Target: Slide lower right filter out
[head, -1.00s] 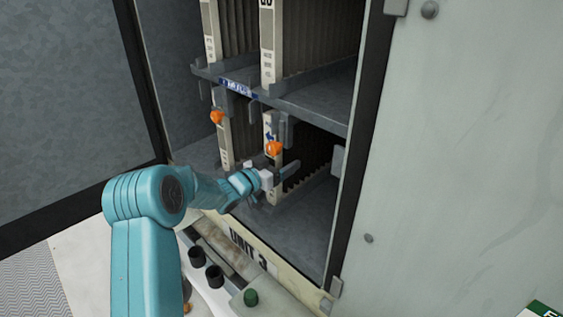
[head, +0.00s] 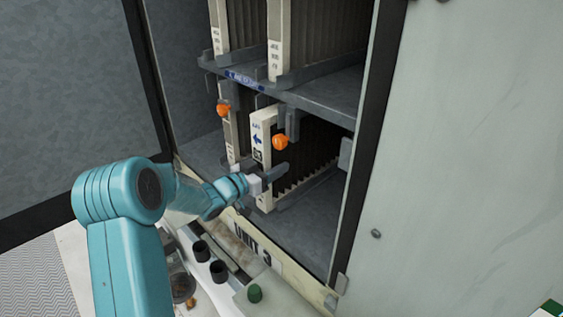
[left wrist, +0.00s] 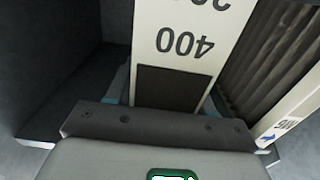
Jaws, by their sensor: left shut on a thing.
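The lower right filter (head: 262,193) is a pleated panel with a cream end frame that bears a blue arrow and dark print. It stands upright in the lower bay, its front end jutting out past the orange knob (head: 280,142). In the left wrist view, a cream frame (left wrist: 185,25) printed "400", upside down, stands just beyond the gripper; the fingertips are largely hidden there. My right gripper is not in view.
The lower left filter (head: 230,137) stands close to the left, with its own orange knob (head: 223,109). A shelf (head: 310,95) with more filters lies above. The cabinet sill (head: 243,227) and green-capped item (head: 254,293) are below. The bay floor at right is clear.

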